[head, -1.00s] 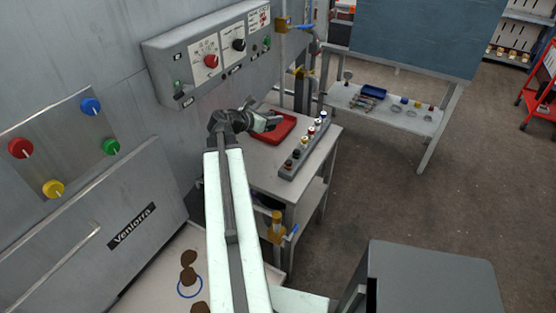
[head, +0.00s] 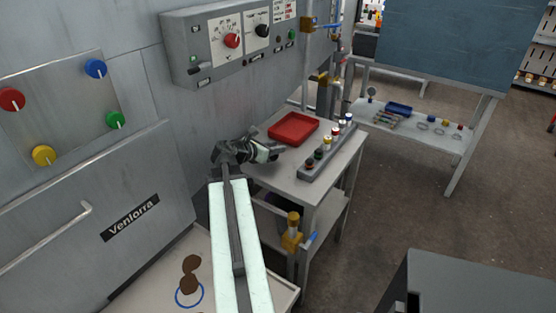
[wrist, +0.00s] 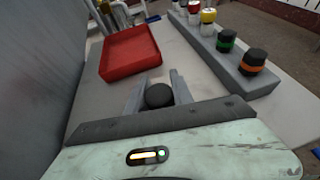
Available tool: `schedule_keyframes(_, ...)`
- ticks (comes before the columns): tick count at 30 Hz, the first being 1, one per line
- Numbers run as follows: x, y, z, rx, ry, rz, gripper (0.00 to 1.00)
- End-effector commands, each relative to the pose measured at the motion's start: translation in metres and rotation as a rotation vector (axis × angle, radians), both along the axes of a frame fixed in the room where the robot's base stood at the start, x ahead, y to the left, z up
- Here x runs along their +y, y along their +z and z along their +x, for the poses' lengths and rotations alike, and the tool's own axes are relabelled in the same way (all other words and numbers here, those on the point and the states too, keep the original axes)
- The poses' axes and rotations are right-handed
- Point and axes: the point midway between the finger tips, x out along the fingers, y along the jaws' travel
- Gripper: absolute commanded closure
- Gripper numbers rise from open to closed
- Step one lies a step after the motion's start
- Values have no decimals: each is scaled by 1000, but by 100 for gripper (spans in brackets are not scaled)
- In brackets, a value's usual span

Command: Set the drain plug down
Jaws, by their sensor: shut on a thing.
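A dark round plug (wrist: 159,95) sits between the two grey fingers of my gripper (wrist: 160,88) in the wrist view, and the fingers are shut on it. In the head view my gripper (head: 276,152) is at the left side of the small grey table (head: 262,176), in front of the red tray (head: 293,127). The plug cannot be made out there. The red tray (wrist: 130,54) lies ahead of my fingers and a little left in the wrist view, and looks empty. I cannot tell how high the plug is above the table.
A grey rack (head: 318,165) with several coloured cylinders runs along the table's right side. A control panel (head: 225,45) is on the wall behind. A yellow valve (head: 292,230) is near the table's front. Bare tabletop lies between the tray and the rack.

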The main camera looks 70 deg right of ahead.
Motion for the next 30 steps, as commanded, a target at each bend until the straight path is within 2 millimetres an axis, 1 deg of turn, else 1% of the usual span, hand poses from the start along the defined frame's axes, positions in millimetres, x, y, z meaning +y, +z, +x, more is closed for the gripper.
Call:
schedule_keyframes(2,0,-3,0,0,0,0,100)
schedule_keyframes(7,0,-33,0,0,1,0,100)
schedule_keyframes(9,0,-40,0,0,1,0,100)
schedule_keyframes(15,0,-35,1,0,1,0,100)
schedule_keyframes(20,0,-40,1,0,1,0,100)
schedule_keyframes(21,0,-38,1,0,1,0,64)
schedule_keyframes(22,0,-38,1,0,1,0,55)
schedule_keyframes(23,0,-38,1,0,1,0,50)
schedule_keyframes(30,0,-38,1,0,2,0,50)
